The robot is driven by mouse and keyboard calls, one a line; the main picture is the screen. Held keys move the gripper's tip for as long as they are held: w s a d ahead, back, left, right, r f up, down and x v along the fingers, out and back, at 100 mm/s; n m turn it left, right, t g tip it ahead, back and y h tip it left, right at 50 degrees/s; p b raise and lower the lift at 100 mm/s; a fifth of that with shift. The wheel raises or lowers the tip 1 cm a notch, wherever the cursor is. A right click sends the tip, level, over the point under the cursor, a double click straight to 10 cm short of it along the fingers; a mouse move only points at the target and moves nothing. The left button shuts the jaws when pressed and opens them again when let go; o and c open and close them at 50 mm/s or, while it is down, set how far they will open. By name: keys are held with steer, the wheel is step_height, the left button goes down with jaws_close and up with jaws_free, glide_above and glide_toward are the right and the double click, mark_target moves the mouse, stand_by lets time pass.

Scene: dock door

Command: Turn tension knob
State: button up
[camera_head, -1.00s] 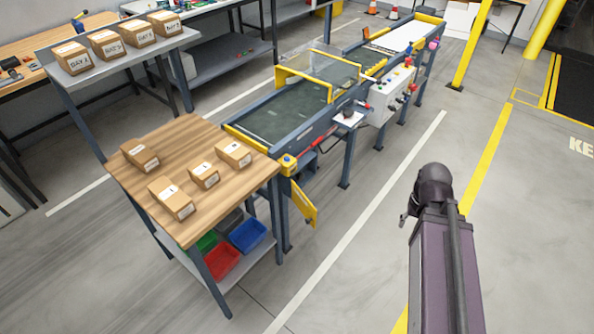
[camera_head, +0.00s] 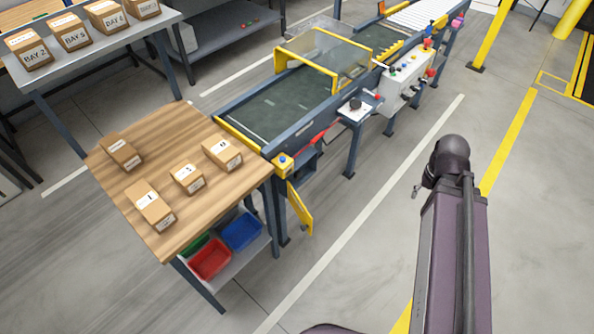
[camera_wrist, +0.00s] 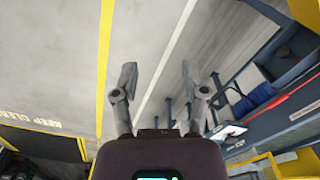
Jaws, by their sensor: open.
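A dark round knob (camera_head: 355,103) sits on a small white plate on the near long side of the conveyor (camera_head: 290,100); I take it for the tension knob. The white plate (camera_wrist: 229,131) also shows right of the fingers in the wrist view, small and partly blocked. My gripper (camera_wrist: 159,75) is open and empty, its two fingers spread over bare floor. In the head view only a bit of my gripper (camera_head: 417,190) shows beside my arm, well to the right of the conveyor and apart from the knob.
A wooden table (camera_head: 200,135) with several cartons stands at the conveyor's near end, with a red bin (camera_head: 210,259) and a blue bin (camera_head: 241,230) below. A yellow flap (camera_head: 300,208) juts from the conveyor end. A control box (camera_head: 405,78) lies farther along. Floor between arm and conveyor is clear.

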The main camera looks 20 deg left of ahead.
steer(key=shift+w+d, duration=0.2)
steer(key=o, duration=0.5)
steer(key=shift+c, duration=0.2)
steer(key=shift+o, duration=0.3)
steer(key=shift+w+a+f+b, duration=0.15)
steer(key=shift+a+f+b, duration=0.05)
steer(key=shift+f+b, duration=0.25)
steer(key=w+a+f+n+t+y+b, duration=0.1)
steer(key=w+a+f+n+y+b, duration=0.3)
steer(key=a+f+b, duration=0.4)
steer(key=w+a+f+n+t+y+b, duration=0.2)
steer(key=w+a+f+n+y+b, duration=0.2)
steer(key=a+f+b, duration=0.4)
steer(key=w+a+f+n+t+y+b, duration=0.2)
steer(key=w+a+f+n+y+b, duration=0.2)
steer(key=a+f+b, duration=0.4)
steer(key=a+n+b, duration=0.1)
steer(key=a+b, duration=0.5)
steer(key=b, duration=0.6)
steer(key=shift+a+f+y, duration=0.2)
steer(key=shift+f+y, duration=0.1)
steer(key=shift+f, duration=0.1)
